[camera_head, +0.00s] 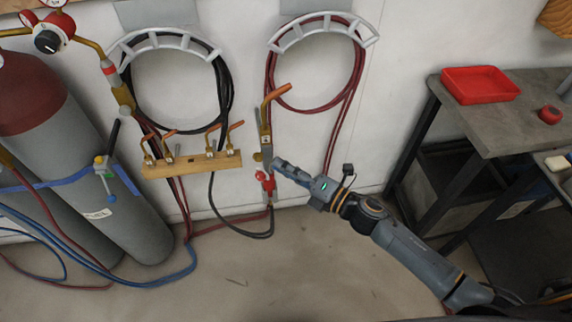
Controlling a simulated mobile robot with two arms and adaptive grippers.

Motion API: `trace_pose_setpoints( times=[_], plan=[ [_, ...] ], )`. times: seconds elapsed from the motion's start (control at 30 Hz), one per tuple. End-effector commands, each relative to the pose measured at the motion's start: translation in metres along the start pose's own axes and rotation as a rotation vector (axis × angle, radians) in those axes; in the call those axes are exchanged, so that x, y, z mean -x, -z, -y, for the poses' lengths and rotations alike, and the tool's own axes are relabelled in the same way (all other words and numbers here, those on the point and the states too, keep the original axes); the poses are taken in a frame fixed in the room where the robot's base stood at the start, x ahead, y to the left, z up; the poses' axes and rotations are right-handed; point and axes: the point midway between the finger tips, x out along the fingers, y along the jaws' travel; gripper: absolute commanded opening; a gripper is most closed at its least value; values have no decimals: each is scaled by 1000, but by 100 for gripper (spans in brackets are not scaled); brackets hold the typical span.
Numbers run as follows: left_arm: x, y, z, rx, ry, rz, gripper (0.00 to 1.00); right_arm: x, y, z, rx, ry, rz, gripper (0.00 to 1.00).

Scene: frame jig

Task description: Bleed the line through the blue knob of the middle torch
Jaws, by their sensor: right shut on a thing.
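A torch (266,135) with a copper-coloured angled tip stands upright in front of the wall, right of the wooden tip rack. A red fitting or knob (265,178) shows on its lower part, above the hoses. My right gripper (276,165) comes in from the right and is shut at the torch's body, just above the red part. Its fingers cover part of the torch, and I cannot make out a blue knob there.
A wooden rack (206,166) of copper tips is left of the torch. Coiled hoses hang on wall brackets (171,42) and trail onto the floor. Gas cylinders (97,170) stand at the left. A workbench (520,125) with a red tray (481,84) is at the right.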

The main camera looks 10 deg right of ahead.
Motion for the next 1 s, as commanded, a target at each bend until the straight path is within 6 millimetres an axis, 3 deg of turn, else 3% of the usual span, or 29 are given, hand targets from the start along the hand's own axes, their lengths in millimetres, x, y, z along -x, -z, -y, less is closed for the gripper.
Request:
trace_pose_setpoints(
  times=[0.4, 1.0],
  plan=[
    [13, 1, 0, 0, 0, 0, 47, 0, 0, 0, -262, 0, 0, 0],
    [15, 1, 0, 1, 0, 1, 47, 0, 0, 1, -332, 1, 0, 0]
  ],
)
